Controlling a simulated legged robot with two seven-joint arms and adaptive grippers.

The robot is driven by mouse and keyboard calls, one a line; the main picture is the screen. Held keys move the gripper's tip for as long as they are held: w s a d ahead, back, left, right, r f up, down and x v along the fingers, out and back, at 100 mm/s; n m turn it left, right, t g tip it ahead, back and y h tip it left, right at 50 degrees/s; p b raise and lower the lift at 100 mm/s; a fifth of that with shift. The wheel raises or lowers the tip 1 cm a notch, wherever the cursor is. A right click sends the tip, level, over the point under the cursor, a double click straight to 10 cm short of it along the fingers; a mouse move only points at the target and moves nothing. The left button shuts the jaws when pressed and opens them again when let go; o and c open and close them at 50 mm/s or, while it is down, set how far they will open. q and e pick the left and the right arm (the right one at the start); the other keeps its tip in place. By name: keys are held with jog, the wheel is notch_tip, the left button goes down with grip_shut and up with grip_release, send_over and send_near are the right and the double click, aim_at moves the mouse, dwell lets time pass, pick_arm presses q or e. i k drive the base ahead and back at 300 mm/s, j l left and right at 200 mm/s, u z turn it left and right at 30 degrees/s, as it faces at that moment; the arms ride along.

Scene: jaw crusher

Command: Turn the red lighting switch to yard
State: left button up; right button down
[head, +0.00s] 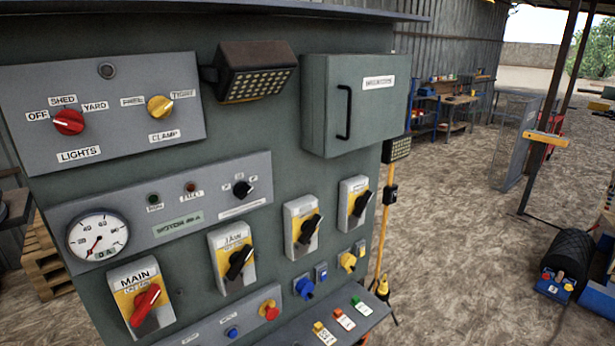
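The red lighting switch (68,122) is a round knob on the grey panel (125,85) at the upper left of the head view. The label LIGHTS (79,155) is below it. Around it are the labels OFF (37,116) to the left, SHED (63,99) above and YARD (95,106) to the upper right. The knob's white mark appears to point left, towards OFF. Neither of my grippers is in view, and nothing touches the switch.
A yellow CLAMP knob (160,107) is right of the switch on the same panel. A lamp (255,72) and a closed box with a handle (355,103) stick out further right. Below are a gauge (98,237), a red MAIN switch (146,303) and several other switches.

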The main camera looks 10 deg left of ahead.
aim_at(68, 122)
jog(key=u, duration=1.4)
